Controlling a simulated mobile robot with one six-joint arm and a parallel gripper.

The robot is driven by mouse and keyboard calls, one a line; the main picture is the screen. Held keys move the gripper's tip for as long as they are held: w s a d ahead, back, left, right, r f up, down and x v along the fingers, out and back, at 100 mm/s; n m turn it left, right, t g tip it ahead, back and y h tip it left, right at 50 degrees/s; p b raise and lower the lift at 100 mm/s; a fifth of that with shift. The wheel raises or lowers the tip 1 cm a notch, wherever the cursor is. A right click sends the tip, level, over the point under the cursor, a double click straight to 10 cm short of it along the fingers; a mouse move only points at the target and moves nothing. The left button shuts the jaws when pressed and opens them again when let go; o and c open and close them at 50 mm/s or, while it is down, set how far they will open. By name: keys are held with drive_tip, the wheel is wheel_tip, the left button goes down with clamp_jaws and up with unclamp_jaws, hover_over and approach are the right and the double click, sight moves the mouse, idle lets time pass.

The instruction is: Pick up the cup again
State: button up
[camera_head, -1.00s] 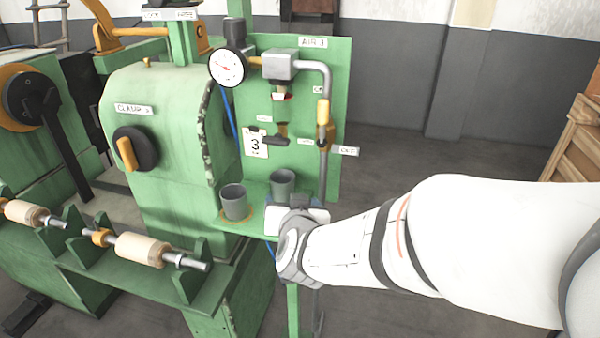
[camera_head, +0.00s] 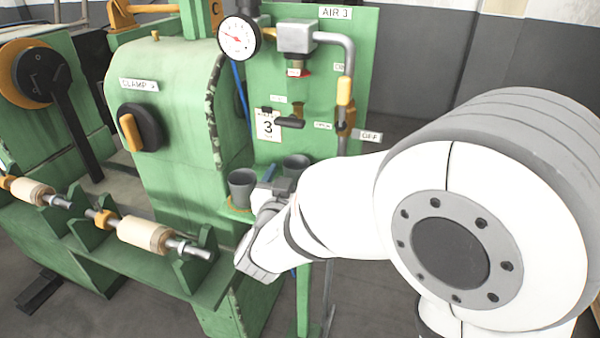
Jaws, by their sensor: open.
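A dark grey cup (camera_head: 242,187) stands upright on a small green shelf, over an orange-brown ring mark. A second grey cup (camera_head: 296,163) stands behind and to the right, its lower part hidden by my arm. My gripper (camera_head: 268,178) is low over the shelf, just right of the first cup and in front of the second. Its jaws are open, but the fingertips are small and mostly hidden by my wrist. I cannot tell whether they touch either cup.
A green panel (camera_head: 360,60) with a gauge (camera_head: 238,38), pipe and black valve handle (camera_head: 289,123) rises behind the shelf. The green clamp housing (camera_head: 185,90) stands left. Coils on shafts (camera_head: 145,233) lie front left. Open floor shows at right.

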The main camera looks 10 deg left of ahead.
drive_tip(key=shift+w, duration=0.8)
drive_tip(key=shift+c, duration=0.3)
drive_tip(key=c, duration=1.1)
